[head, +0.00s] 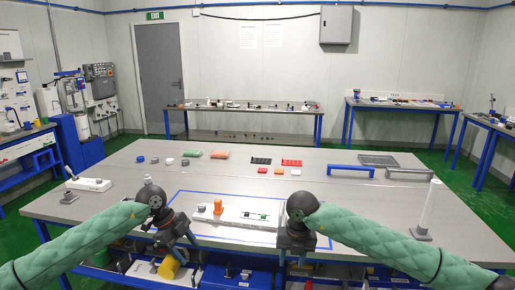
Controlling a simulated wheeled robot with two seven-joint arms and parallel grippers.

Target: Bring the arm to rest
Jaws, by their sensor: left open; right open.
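My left arm comes in from the left, and its gripper (184,248) points down at the table's front edge, left of a white board. My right gripper (296,256) points down at the front edge, right of the board. Both look open and empty, though the fingertips are small and dark. The white board (232,215) lies inside a blue taped outline on the table (130,208). It bears an orange upright part (218,206), a grey piece and small green and black parts.
A white device (90,184) lies at the left. Blue (350,167) and grey (408,172) handle-like frames and a white upright post (428,208) stand at the right. Small coloured blocks and trays line the back. A yellow cylinder (169,267) shows below the front edge.

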